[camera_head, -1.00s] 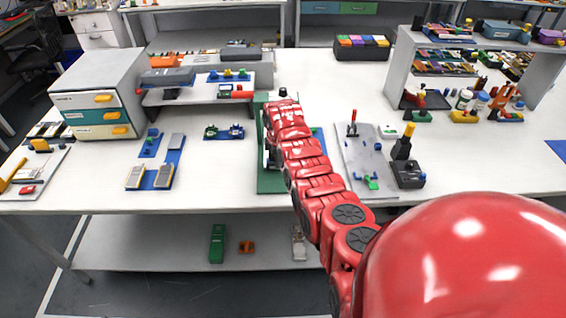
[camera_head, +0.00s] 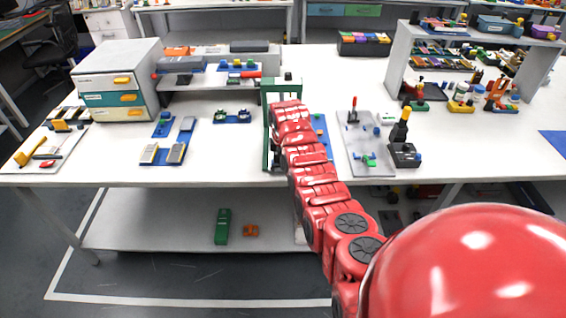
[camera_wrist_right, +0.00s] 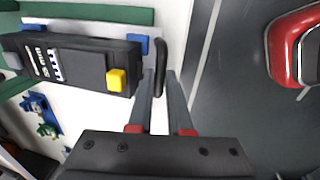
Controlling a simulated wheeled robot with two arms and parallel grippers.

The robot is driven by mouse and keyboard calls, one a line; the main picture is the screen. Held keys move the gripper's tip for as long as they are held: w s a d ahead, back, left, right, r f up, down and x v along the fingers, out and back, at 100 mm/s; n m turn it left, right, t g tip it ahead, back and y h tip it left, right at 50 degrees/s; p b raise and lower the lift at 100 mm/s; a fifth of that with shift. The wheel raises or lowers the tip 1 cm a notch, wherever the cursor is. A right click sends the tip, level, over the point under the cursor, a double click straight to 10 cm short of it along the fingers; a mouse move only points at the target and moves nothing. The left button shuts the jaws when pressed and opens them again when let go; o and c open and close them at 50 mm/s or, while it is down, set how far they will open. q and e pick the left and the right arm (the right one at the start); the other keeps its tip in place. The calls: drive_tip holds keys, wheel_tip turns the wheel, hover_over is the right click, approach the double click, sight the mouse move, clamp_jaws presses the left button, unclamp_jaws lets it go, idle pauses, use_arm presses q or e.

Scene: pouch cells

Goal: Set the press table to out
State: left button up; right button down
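The green press frame (camera_head: 267,125) stands near the bench's front edge in the head view, largely covered by my red right arm. In the right wrist view a green bar (camera_wrist_right: 95,13) lies beside a black block (camera_wrist_right: 65,62) with pale markings and a yellow button (camera_wrist_right: 117,80). A black bar handle (camera_wrist_right: 161,50) stands off the block's end, near the bench edge. My right gripper (camera_wrist_right: 161,76) is open, its fingers parted on either side of the handle's lower part. I cannot tell whether they touch it. The press table's position is unclear. My left gripper is out of view.
A grey plate with a red-handled clamp (camera_head: 352,116) lies right of the press. Blue plates with cells (camera_head: 164,153) and a drawer unit (camera_head: 118,85) are left. The lower shelf (camera_head: 160,228) holds a green part (camera_head: 222,226).

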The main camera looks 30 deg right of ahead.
drive_tip(key=c, duration=0.9)
unclamp_jaws()
drive_tip(key=shift+s+a+f, duration=0.1)
drive_tip(key=shift+s+a, duration=0.05)
drive_tip(key=shift+s, duration=0.1)
drive_tip(key=shift+o, duration=0.3)
drive_tip(key=shift+w, duration=0.1)
drive_tip(key=shift+r, duration=0.65)
wheel_tip(320, 180, up, 16)
drive_tip(key=s+a+p, duration=0.1)
drive_tip(key=s+p, duration=0.2)
drive_tip(key=p, duration=0.2)
drive_tip(key=shift+a+p, duration=0.3)
drive_tip(key=shift+a, duration=0.05)
drive_tip(key=shift+w+f, duration=0.15)
